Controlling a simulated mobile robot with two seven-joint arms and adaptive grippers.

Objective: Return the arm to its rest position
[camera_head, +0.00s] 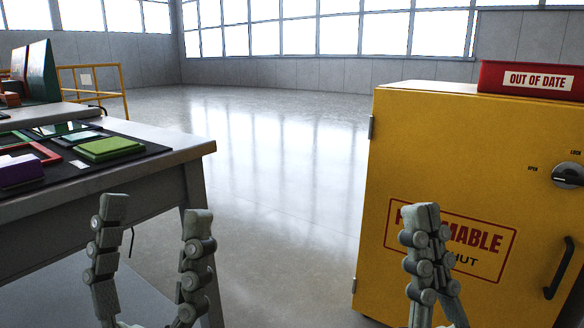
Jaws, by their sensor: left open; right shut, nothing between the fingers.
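My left gripper (156,208) is at the lower left, fingers pointing up and spread wide apart, with nothing between them. It appears in front of the table's leg and front edge. My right gripper (427,212) is at the lower right, its fingers pointing up and closed together, with nothing held. It overlaps the sign on the yellow cabinet in the picture; whether it touches the door cannot be told. My arms behind the grippers are mostly below the frame.
The yellow cabinet (410,140) is closed, with a black handle (559,268), a lock knob (567,175) and a red "OUT OF DATE" bin (500,80) on top. A table (190,140) at left holds a dark mat, a green box (108,148) and a purple box (20,170). Open floor (275,150) lies between.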

